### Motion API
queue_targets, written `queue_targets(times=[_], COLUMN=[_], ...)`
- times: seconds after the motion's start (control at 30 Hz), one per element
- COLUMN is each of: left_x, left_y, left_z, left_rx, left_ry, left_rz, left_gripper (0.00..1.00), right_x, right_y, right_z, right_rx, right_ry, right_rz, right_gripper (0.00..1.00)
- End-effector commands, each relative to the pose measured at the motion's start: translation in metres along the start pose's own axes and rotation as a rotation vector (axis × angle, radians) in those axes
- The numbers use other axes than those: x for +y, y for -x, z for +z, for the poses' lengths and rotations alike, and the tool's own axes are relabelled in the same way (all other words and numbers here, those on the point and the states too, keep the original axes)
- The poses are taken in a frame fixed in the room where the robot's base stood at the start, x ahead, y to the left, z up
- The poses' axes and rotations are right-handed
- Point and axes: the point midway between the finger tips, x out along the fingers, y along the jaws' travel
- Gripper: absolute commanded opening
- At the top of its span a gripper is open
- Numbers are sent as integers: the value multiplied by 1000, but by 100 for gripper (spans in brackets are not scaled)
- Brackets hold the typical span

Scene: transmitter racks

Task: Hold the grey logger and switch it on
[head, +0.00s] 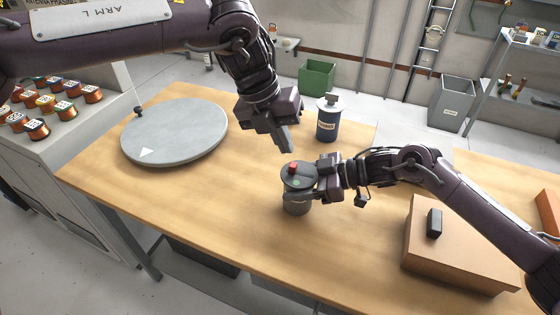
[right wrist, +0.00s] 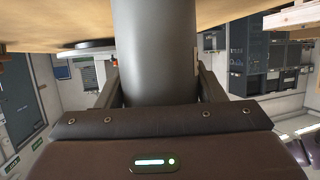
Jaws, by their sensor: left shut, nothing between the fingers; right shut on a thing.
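The grey logger (head: 297,203) is a cylinder standing upright on or just above the wooden table. Its dark top carries a red button (head: 292,168) and a small green spot (head: 296,182). My right gripper (head: 319,185) is shut around the logger from the right. In the right wrist view the logger's plain grey side (right wrist: 158,55) sits between the two fingers of my right gripper (right wrist: 158,88). My left gripper (head: 287,147) is shut and empty, with its fingertips pointing down just above the logger's top, apart from the red button.
A blue canister (head: 327,124) stands behind the logger. A round grey turntable (head: 175,132) lies at the left of the table (head: 225,205). A cardboard box (head: 455,255) with a small black block (head: 434,223) is at the right, below my right arm. The table in front of the logger is clear.

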Motion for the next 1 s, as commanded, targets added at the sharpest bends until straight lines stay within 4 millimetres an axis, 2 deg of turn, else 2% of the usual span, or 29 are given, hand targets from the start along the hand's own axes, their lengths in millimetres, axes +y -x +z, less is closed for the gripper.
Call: queue_targets(times=[0.03, 0.2, 0.4, 0.5, 0.63, 1.0], left_x=[15, 64, 122, 140, 149, 147], left_y=[-2, 3, 17, 22, 25, 23], left_z=[9, 28, 33, 32, 30, 30], left_rx=[41, 125, 132, 128, 125, 127], left_ry=[36, 61, 30, 14, 2, 1], left_rz=[-93, -402, -636, -692, -722, -724], left_gripper=[0, 0, 0, 0, 0, 0], right_x=[0, 0, 0, 0, 0, 0], right_y=[0, 0, 0, 0, 0, 0], right_z=[-1, -1, 0, 0, 0, 0], right_rx=[1, 1, 1, 1, 1, 0], right_ry=[1, 1, 1, 1, 1, 0], right_rz=[1, 1, 0, 0, -1, -1], right_gripper=[30, 30, 30, 30, 30, 30])
